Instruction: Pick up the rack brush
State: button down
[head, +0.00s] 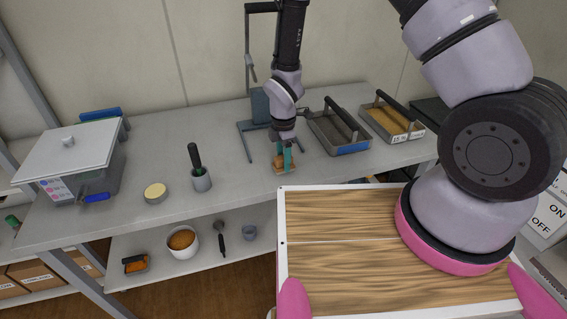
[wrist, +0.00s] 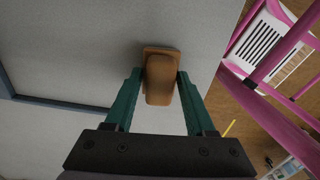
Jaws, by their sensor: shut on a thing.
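The rack brush (head: 280,164), a brown wooden block with a wider base, is at the front of the grey bench below my arm. It also shows in the wrist view (wrist: 160,82), upright between the fingers. My gripper (head: 284,158) has green fingers, one on each side of the block, and is shut on it. The fingers hide part of the brush in the head view. The brush's base is at or very close to the bench top; I cannot tell if it touches.
Two trays (head: 340,130) (head: 392,122) stand right, a blue-grey stand (head: 259,108) behind. A white bowl (head: 183,254) is on the lower shelf.

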notch_tip(320, 180, up, 10)
jog(key=shift+r, duration=0.1)
dwell(0.4)
